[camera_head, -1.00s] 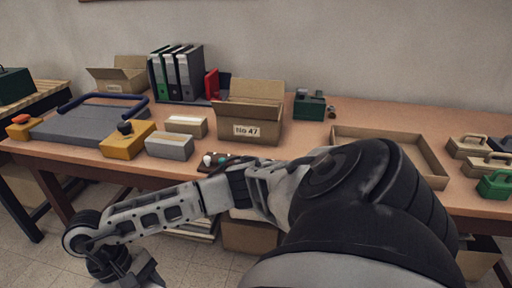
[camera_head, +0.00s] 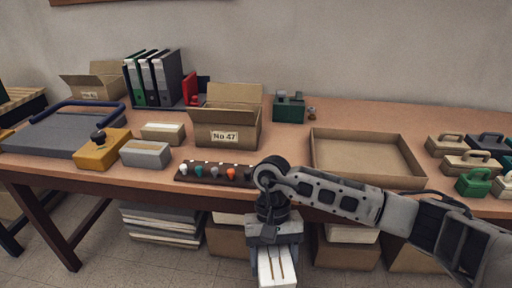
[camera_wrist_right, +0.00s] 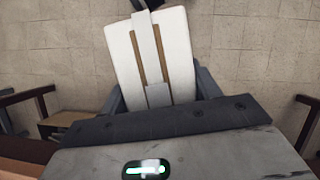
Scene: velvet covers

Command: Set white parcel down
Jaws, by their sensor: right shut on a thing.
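The white parcel (camera_head: 276,270), with a pale band and brown strips, hangs below my right gripper (camera_head: 275,246) at the front of the table (camera_head: 285,143), over the floor and lower than the table top in the picture. My right gripper is shut on it. In the right wrist view the parcel (camera_wrist_right: 178,45) lies between the two fingers of the gripper (camera_wrist_right: 160,90), with floor tiles behind it. My left gripper is not in view.
On the table are an open shallow cardboard tray (camera_head: 417,182), a box marked No 47 (camera_head: 227,137), a dark strip with coloured knobs (camera_head: 216,173), a grey box (camera_head: 146,154) and a yellow block (camera_head: 103,151). Handled blocks (camera_head: 473,183) crowd the right. Boxes (camera_head: 345,250) stand underneath.

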